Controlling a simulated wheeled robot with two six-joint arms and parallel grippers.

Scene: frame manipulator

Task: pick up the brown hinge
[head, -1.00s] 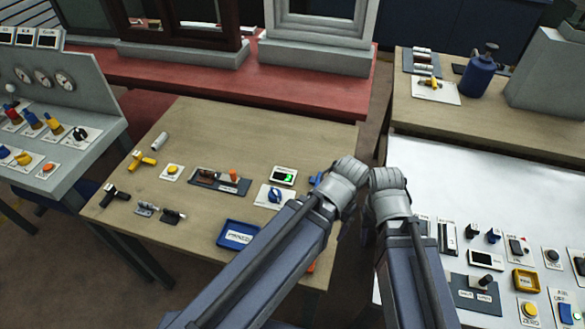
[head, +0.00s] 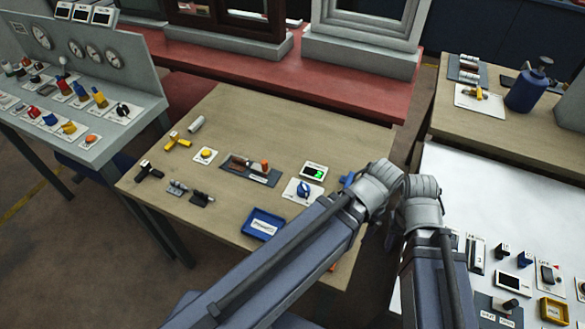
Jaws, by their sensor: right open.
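A small brown piece (head: 240,161), which looks like the brown hinge, lies on a dark mat (head: 262,178) in the middle of the wooden table. An orange piece (head: 265,166) lies on the same mat, to its right. My two arms reach in from the bottom and end in grey joints near the table's right edge. My right gripper (head: 392,236) is open, mostly hidden between the arm links, well to the right of the brown piece. My left gripper cannot be made out behind its arm. Neither arm touches the brown piece.
A blue tray (head: 263,224), a display (head: 313,172), a yellow valve (head: 178,141) and small dark fittings (head: 149,172) share the wooden table (head: 300,135). A gauge console (head: 130,70) stands left, a white bench (head: 480,180) right. The table's back right is clear.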

